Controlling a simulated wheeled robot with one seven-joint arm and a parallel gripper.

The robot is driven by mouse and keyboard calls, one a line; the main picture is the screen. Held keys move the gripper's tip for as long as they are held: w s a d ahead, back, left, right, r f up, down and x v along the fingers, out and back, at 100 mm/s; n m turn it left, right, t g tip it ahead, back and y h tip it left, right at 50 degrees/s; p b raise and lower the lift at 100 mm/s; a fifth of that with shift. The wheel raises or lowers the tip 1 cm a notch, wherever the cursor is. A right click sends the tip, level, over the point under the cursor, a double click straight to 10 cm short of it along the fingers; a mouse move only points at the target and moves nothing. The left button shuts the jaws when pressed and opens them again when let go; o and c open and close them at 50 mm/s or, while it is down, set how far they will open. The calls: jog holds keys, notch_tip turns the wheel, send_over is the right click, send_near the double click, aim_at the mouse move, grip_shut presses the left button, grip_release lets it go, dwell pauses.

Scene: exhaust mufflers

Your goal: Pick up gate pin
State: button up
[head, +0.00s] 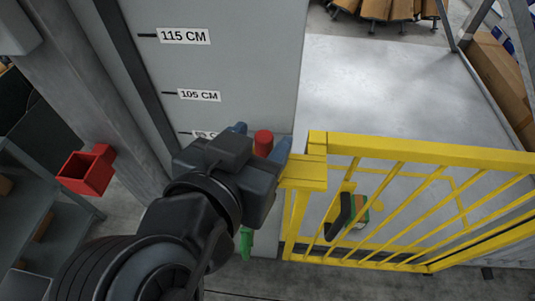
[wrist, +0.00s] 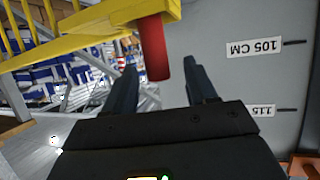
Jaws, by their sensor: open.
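The gate pin appears to be the red cylinder (head: 263,143) beside the top corner of the yellow gate (head: 318,150). In the wrist view the red pin (wrist: 154,50) projects from the gate's yellow bracket (wrist: 92,28). My gripper (head: 262,134) is open, with one finger on either side of the pin in both views. In the wrist view the gripper (wrist: 160,52) has visible gaps between both fingers and the pin. How deep the pin sits between the fingers is hard to tell.
A grey panel with height labels (head: 184,36) stands just behind the gripper. An empty red square holder (head: 86,174) is at the left. A green item (head: 246,243) shows below my gripper.

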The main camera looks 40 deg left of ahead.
aim_at(268, 134)
jog(key=shift+p+x, duration=0.35)
jog(key=shift+x, duration=1.5)
jog(key=shift+d, duration=0.1)
jog(key=shift+c, duration=0.4)
grip_shut()
